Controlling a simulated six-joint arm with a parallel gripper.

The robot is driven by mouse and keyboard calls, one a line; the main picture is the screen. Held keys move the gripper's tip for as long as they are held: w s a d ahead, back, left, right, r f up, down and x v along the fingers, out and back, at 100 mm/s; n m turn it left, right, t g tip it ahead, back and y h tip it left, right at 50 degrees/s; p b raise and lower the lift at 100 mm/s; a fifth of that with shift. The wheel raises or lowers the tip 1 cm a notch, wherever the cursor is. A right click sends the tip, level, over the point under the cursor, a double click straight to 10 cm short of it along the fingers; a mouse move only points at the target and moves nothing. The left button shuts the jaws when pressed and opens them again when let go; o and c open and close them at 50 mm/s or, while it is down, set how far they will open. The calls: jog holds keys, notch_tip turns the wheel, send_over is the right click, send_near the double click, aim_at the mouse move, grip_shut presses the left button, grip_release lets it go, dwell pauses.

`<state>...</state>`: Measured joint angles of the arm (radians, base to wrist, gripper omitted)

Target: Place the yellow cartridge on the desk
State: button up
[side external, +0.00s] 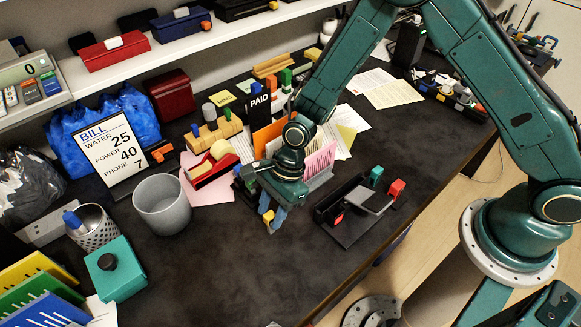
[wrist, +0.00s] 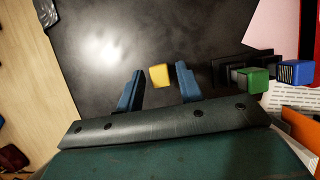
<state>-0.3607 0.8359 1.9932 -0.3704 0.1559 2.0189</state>
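The yellow cartridge (side external: 268,215) shows at the fingertips of my gripper (side external: 271,212), low over the dark desk (side external: 225,265). In the wrist view the yellow cartridge (wrist: 159,76) lies between the two blue fingers of my gripper (wrist: 160,72), with a visible gap on each side. The gripper is open around it. I cannot tell for certain whether the cartridge touches the desk. Bare desk (wrist: 120,45) surrounds it in the wrist view.
A green cartridge (wrist: 250,82) and a blue cartridge (wrist: 294,73) stand close on the right in the wrist view. A black stand (side external: 355,225) with green and red blocks is right of my gripper. A grey bin (side external: 163,205) stands left. The front desk is clear.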

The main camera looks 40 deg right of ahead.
jog(key=shift+r, duration=0.1)
dwell(0.3)
jog(key=v, duration=1.2)
dwell(0.5)
jog(key=shift+d+r, duration=0.1)
jog(key=s+d+r+n+t+h, duration=0.1)
jog(key=s+d+r+n+t, duration=0.1)
jog(key=s+d+r+n, duration=0.45)
jog(key=s+d+r+n+t+h, duration=0.1)
jog(key=d+r+n, duration=0.3)
jog(key=r, duration=0.6)
jog(key=s+d+r+n+t+h, duration=0.2)
jog(key=s+d+r+n, duration=0.3)
jog(key=s, duration=0.7)
jog(key=d+n, duration=0.2)
jog(key=d, duration=0.2)
jog(key=shift+s+t, duration=0.3)
jog(key=shift+s, duration=0.05)
